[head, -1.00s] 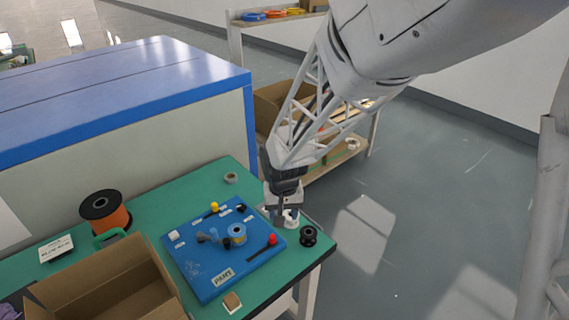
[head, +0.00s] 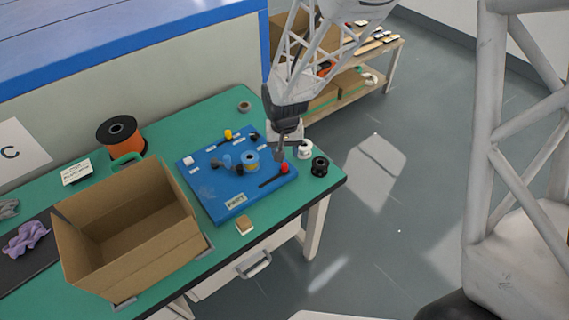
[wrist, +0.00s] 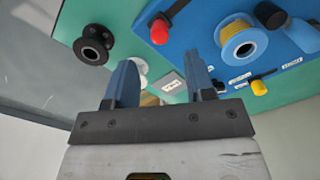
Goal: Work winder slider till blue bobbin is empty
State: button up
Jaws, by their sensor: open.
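The blue bobbin (head: 251,160) stands on the blue panel (head: 215,192); its flange shows in the wrist view (wrist: 230,50). A red knob (head: 284,168) sits at one end of a black slot on the panel, apparently the winder slider. The knob is also in the wrist view (wrist: 158,32). My gripper (head: 281,157) is open and empty, low over the panel's right edge, close to the red knob. In the wrist view its fingers (wrist: 162,78) are spread, with the knob beyond and between them, not touching. How much cable the bobbin holds is unclear.
A black spool (head: 319,166) and a white spool (head: 304,149) stand close to my gripper at the right. A yellow knob (head: 228,134) is at the panel's back. An open cardboard box (head: 150,246) and an orange-wound spool (head: 119,134) are at the left.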

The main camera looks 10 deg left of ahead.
aim_at(284, 164)
jog(key=shift+f, duration=3.35)
grip_shut()
